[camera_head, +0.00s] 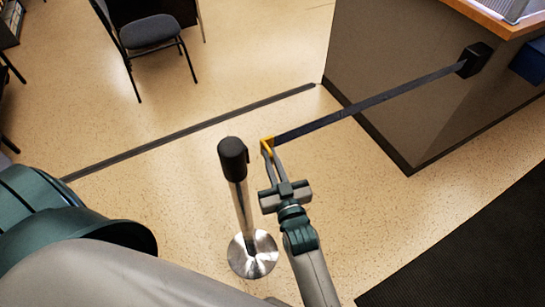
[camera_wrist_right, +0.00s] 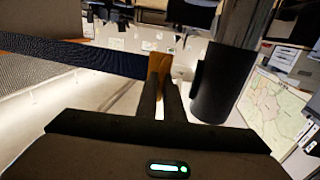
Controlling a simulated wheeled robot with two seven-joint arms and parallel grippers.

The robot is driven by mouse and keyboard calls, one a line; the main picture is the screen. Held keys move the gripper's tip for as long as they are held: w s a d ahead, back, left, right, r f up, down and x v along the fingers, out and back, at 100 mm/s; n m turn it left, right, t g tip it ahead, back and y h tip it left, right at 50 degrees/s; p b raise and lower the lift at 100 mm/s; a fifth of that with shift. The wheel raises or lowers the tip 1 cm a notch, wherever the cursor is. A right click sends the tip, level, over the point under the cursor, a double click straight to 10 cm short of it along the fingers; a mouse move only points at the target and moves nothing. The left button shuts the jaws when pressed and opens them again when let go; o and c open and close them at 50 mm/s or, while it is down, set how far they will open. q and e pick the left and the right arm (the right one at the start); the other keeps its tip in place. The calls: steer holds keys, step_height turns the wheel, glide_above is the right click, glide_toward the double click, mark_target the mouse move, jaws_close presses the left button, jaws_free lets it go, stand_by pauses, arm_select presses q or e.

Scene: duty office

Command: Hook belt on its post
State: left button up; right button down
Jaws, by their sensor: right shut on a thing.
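The dark belt (camera_head: 370,102) stretches taut from a black wall box (camera_head: 474,60) on the counter to my right gripper (camera_head: 268,152). My right gripper is shut on the belt's yellow end piece (camera_head: 267,144), which shows orange in the right wrist view (camera_wrist_right: 159,66). The post (camera_head: 242,205) has a chrome shaft, a round chrome base and a black head (camera_head: 233,157). It stands upright just left of the gripper, with a small gap to the belt end. In the right wrist view, the black post head (camera_wrist_right: 222,84) is right of the fingers. My left gripper is out of view.
The tan-and-grey counter (camera_head: 400,70) with a wooden top stands at the right. A dark floor strip (camera_head: 190,130) runs behind the post. A dark chair (camera_head: 150,33) is at the back left and a black mat (camera_head: 480,260) at the lower right. Floor around the post is clear.

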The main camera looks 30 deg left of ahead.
steer(key=c, duration=2.2)
jaws_free()
steer(key=shift+s+d, duration=0.1)
steer(key=shift+s, duration=0.05)
